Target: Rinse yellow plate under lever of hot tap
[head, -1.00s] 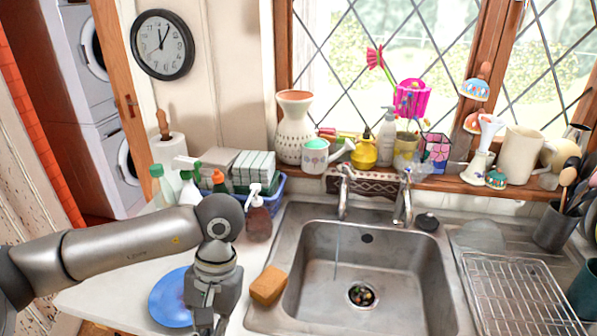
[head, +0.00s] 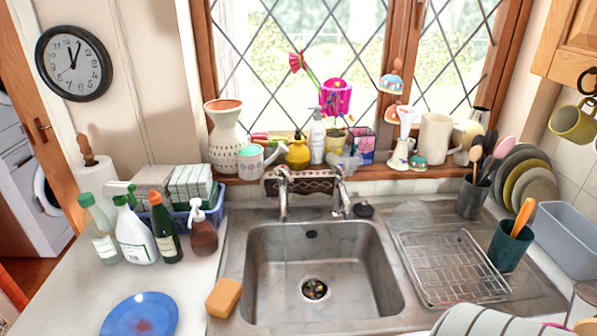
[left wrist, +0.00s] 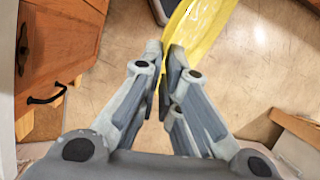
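My left gripper (left wrist: 164,58) shows in the left wrist view, its fingers close together on the edge of a yellow plate (left wrist: 200,22). The plate extends up and right past the fingertips, above the floor, and is cut off by the frame. My left gripper and this plate are not in the head view. Two metal taps stand behind the sink: a left tap (head: 283,195) and a right tap (head: 341,195). A thin stream of water falls from the left tap into the sink (head: 265,285). Which tap is hot is not marked. My right gripper is not in view.
A blue plate (head: 140,315) and sponge (head: 223,298) lie left of the sink, with bottles (head: 135,235) behind. A wire rack (head: 455,268) lies to its right; several plates (head: 525,180) stand beyond. Wooden cabinets (left wrist: 60,55) are beside my left gripper.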

